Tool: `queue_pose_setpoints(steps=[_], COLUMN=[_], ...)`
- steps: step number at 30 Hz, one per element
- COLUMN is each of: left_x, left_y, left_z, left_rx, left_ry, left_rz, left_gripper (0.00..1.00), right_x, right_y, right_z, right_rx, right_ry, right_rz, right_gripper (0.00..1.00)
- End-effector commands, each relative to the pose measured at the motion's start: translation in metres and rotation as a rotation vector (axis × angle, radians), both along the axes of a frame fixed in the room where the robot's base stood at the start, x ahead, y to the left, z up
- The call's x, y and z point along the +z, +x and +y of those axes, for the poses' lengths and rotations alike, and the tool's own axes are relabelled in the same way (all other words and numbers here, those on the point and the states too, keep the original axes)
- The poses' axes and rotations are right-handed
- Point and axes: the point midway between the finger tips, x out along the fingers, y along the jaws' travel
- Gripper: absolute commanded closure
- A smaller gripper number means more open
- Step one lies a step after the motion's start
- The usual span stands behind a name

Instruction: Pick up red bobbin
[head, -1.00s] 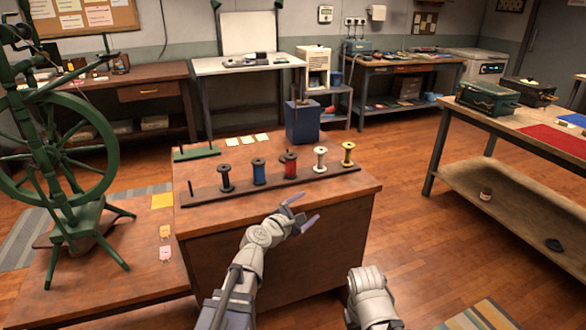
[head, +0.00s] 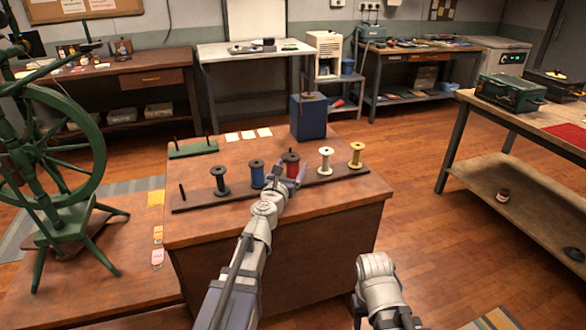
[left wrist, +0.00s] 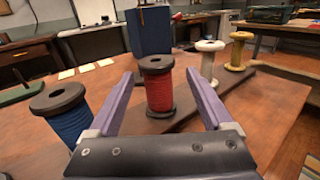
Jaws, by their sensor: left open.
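The red bobbin (head: 290,160) stands upright on the dark wooden rack on the table, between the blue bobbin (head: 257,175) and the white bobbin (head: 325,160). In the left wrist view the red bobbin (left wrist: 158,88) shows dark end flanges and red thread. My left gripper (head: 289,175) is open, its purple fingers pointing at the red bobbin. In the left wrist view the fingers (left wrist: 160,95) lie to either side of it, with no clear contact. In the head view the gripper partly hides its lower part. My right gripper is not visible; only part of that arm shows.
A black bobbin (head: 220,181) and a yellow bobbin (head: 356,155) stand on the same rack (head: 200,204). A blue box (head: 309,117) sits behind the rack. A green spinning wheel (head: 62,210) stands at left. The table front is clear.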

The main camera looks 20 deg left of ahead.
Motion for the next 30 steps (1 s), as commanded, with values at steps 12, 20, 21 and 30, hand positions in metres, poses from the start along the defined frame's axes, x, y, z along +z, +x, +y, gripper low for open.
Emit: queue_pose_setpoints(steps=[12, 20, 21, 30], left_x=[-0.003, -0.003, -0.003, -0.003], left_y=[0.040, 0.051, 0.051, 0.051], left_z=[0.004, 0.003, 0.003, 0.004], left_rx=[-0.001, -0.001, -0.001, -0.001], left_ry=[0.001, 0.001, 0.001, 0.001], left_rz=[0.000, 0.000, 0.000, 0.000], left_gripper=[0.16, 0.16, 0.16, 0.45], right_x=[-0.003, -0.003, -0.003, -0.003], right_y=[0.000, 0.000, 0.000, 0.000], right_z=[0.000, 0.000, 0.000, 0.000], right_rx=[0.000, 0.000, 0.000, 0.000], right_ry=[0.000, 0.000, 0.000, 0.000], right_rz=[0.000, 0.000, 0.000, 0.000], right_gripper=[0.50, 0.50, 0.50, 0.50])
